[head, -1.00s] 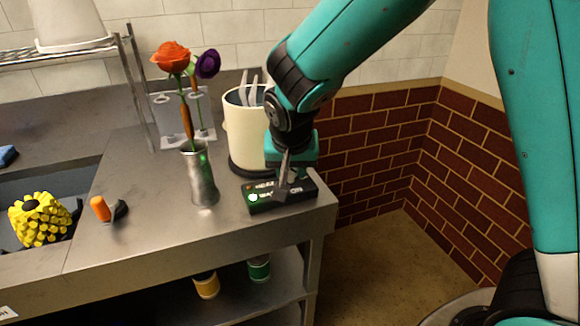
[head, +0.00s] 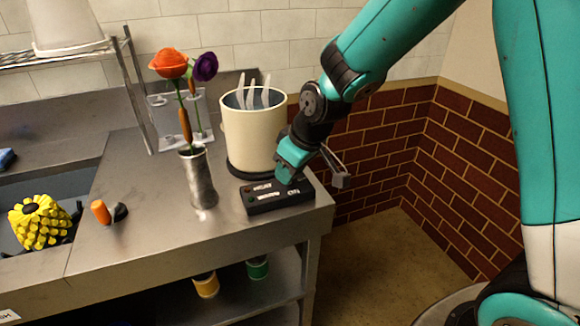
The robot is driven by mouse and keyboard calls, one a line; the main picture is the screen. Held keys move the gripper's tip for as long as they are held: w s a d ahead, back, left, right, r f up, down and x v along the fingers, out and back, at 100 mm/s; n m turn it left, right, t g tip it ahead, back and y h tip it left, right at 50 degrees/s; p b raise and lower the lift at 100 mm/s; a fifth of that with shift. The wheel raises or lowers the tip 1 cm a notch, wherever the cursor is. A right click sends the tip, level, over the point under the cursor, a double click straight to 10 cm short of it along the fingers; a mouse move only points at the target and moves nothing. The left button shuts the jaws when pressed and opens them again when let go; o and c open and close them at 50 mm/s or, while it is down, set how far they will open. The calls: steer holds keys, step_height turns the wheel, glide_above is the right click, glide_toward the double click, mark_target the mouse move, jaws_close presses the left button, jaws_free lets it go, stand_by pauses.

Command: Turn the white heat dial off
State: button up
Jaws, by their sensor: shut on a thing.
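The black control box (head: 262,203) with pale lettering sits at the right front of the steel counter, in front of the cream pot. The word ON shows near its right end. No bright green light shows on the box. My gripper (head: 284,178) is down at the top of the box, tilted, and shut on the white heat dial. The dial itself is hidden behind the gripper, so its pointing direction cannot be seen. A grey bracket of my gripper sticks out to the right, past the box.
The cream pot (head: 252,138) with pale prongs stands close behind the box. A metal vase (head: 200,180) with an orange and a purple flower stands to the left. An orange-handled tool (head: 100,211) lies further left. The counter's right edge is close to the box.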

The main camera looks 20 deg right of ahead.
steer(key=shift+w+r+n+y, duration=0.1)
steer(key=shift+n+y, duration=0.2)
steer(key=shift+n, duration=0.8)
steer(key=shift+g, duration=0.3)
steer(key=o, duration=0.9)
steer(key=p+v, duration=0.1)
steer(key=v, duration=1.6)
steer(key=shift+d+r, duration=0.1)
steer(key=shift+r, duration=0.05)
